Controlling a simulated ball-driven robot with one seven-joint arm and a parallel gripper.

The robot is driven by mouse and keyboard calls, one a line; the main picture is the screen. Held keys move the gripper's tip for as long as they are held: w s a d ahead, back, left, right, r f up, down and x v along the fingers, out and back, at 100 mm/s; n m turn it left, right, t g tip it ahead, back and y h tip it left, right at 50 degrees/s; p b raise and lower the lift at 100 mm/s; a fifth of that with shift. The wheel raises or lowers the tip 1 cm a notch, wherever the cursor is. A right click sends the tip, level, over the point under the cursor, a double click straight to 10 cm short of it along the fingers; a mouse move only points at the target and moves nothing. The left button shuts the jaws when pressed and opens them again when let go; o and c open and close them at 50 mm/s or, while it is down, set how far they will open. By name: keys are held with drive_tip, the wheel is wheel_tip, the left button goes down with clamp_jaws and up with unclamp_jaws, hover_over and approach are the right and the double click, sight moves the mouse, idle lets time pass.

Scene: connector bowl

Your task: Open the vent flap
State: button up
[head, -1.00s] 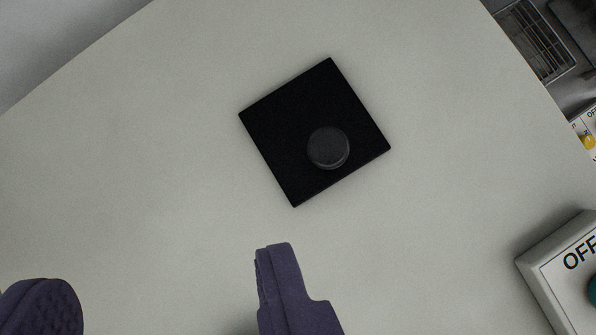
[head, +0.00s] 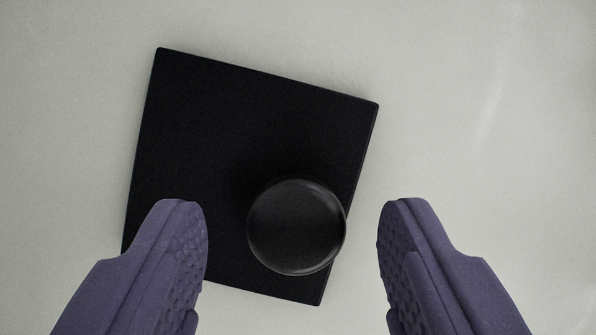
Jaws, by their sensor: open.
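The vent flap (head: 210,120) is a flat black square panel on a pale surface, turned slightly in the picture. A round dark knob (head: 297,227) stands out from it near its lower right edge. My gripper (head: 292,225) is open, with its two purple fingers on either side of the knob. Neither finger touches the knob in the picture; the left finger overlaps the panel and the right finger lies over the pale surface beyond the panel's edge. How far the fingertips are from the panel in depth I cannot tell. The flap looks flat against the surface.
The pale surface (head: 480,130) around the panel is plain and clear. No other objects show in the current view.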

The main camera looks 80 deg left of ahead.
drive_tip(key=shift+s+d+f, duration=0.15)
drive_tip(key=shift+d+f, duration=0.05)
drive_tip(key=shift+f, duration=0.15)
clamp_jaws()
